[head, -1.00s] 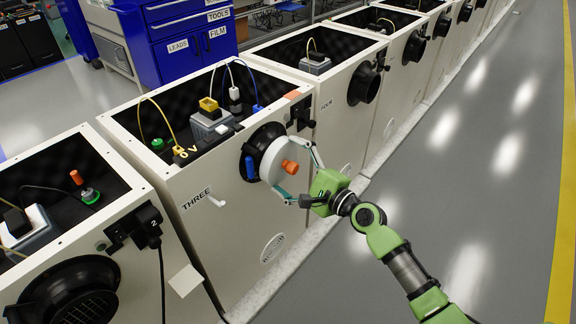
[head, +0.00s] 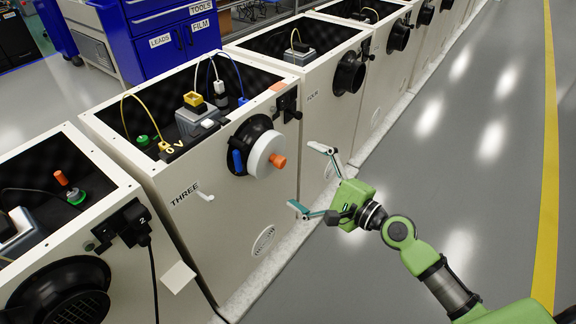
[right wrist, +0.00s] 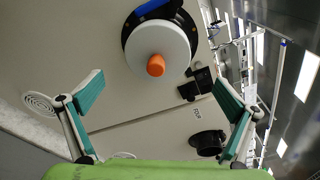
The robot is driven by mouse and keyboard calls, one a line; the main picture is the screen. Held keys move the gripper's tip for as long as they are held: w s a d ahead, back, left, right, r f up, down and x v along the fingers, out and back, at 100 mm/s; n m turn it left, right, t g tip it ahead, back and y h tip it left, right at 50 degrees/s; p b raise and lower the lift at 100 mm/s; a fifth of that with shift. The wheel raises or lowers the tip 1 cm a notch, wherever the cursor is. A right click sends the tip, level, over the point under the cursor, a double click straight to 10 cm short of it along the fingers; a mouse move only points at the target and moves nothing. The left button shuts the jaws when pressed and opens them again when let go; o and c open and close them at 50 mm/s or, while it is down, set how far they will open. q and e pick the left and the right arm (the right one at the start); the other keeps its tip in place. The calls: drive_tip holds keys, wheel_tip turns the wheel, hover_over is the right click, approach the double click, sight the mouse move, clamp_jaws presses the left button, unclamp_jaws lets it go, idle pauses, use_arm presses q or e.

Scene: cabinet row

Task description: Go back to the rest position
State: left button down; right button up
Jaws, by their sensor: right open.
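My right gripper (head: 312,181) is open and empty in the head view, in front of cabinet THREE (head: 215,215) and apart from it. Its two spread fingers also show in the right wrist view (right wrist: 164,100). Beyond them is a white round cap (right wrist: 160,50) with an orange knob (right wrist: 156,66), on the cabinet's black port. In the head view the white cap (head: 262,154) and orange knob (head: 278,161) sit on the front of cabinet THREE, up and left of the gripper. My left gripper is not in view.
Cabinet FOUR (head: 318,115) and others run in a row to the back right. Cabinet two (head: 60,240) stands at the near left. A blue tool cabinet (head: 170,45) is behind. The grey floor (head: 460,170) on the right is clear, with a yellow line (head: 547,150).

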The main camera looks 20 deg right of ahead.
drive_tip(key=shift+v, duration=0.85)
drive_tip(key=s+a+f+n+g+h, duration=0.1)
drive_tip(key=s+a+f+n+g, duration=0.2)
drive_tip(key=s+f+n, duration=0.4)
drive_tip(key=s+a+f+n+g+h, duration=0.1)
drive_tip(key=s+a+f+n+g, duration=0.25)
drive_tip(key=f, duration=0.55)
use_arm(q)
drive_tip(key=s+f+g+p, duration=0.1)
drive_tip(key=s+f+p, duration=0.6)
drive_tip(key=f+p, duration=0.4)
use_arm(e)
drive_tip(key=s+d+f+n+g+h+p, duration=0.1)
drive_tip(key=s+d+f+n+g+h, duration=0.3)
drive_tip(key=s+f, duration=0.65)
drive_tip(key=s+d+f+n+g+h, duration=0.25)
drive_tip(key=s+d+f+n, duration=0.25)
drive_tip(key=s+f, duration=0.6)
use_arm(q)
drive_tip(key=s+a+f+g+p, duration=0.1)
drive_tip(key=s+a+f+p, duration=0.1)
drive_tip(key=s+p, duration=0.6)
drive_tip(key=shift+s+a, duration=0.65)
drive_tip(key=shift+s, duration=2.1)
use_arm(e)
drive_tip(key=s+d+f, duration=0.2)
drive_tip(key=s, duration=1.2)
drive_tip(key=shift+s+d+g+h, duration=0.2)
drive_tip(key=shift+d+g+h, duration=0.1)
drive_tip(key=shift+h, duration=0.05)
